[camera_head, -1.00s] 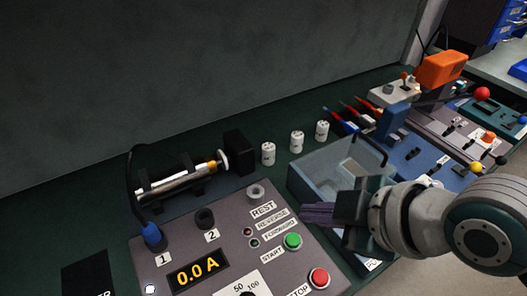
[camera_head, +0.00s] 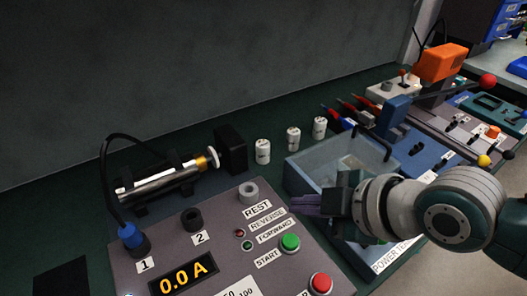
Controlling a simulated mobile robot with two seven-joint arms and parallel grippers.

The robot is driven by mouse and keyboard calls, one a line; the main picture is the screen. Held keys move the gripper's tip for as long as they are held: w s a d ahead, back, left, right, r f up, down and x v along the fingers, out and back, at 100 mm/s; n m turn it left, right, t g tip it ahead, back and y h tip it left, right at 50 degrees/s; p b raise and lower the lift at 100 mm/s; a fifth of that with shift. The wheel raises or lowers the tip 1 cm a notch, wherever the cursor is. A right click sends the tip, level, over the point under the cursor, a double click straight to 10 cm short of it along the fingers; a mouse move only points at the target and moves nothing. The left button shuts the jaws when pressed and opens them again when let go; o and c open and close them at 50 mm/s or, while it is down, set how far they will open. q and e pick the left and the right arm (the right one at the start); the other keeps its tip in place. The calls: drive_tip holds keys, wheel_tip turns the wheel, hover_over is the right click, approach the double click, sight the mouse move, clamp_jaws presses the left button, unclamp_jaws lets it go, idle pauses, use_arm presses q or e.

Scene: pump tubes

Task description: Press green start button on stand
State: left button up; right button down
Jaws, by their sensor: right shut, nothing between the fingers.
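The green start button (camera_head: 290,242) sits on the grey control stand (camera_head: 215,235), right of the printed START label. My right gripper (camera_head: 296,203) is shut and empty. In the picture its fingertips lie just above the green button, pointing left, over the stand's right edge near the tray. They look apart from the button, but I cannot tell their height over it. My left gripper is not in view.
A red stop button (camera_head: 320,283) is below the green one. A grey-blue tray (camera_head: 318,160) stands right of the stand. Several small white cylinders (camera_head: 263,151) stand behind. A metal tube assembly (camera_head: 160,180) lies at the left, with a blue plug (camera_head: 131,238) in socket 1.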

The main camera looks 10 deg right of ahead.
sight(297, 244)
wheel_tip(297, 244, down, 8)
drive_tip(key=b, duration=0.6)
drive_tip(key=shift+r+b, duration=0.2)
drive_tip(key=shift+b, duration=0.1)
idle(1.1)
drive_tip(key=shift+f, duration=0.1)
drive_tip(key=shift+f+b, duration=0.3)
drive_tip(key=shift+b, duration=0.05)
idle(0.4)
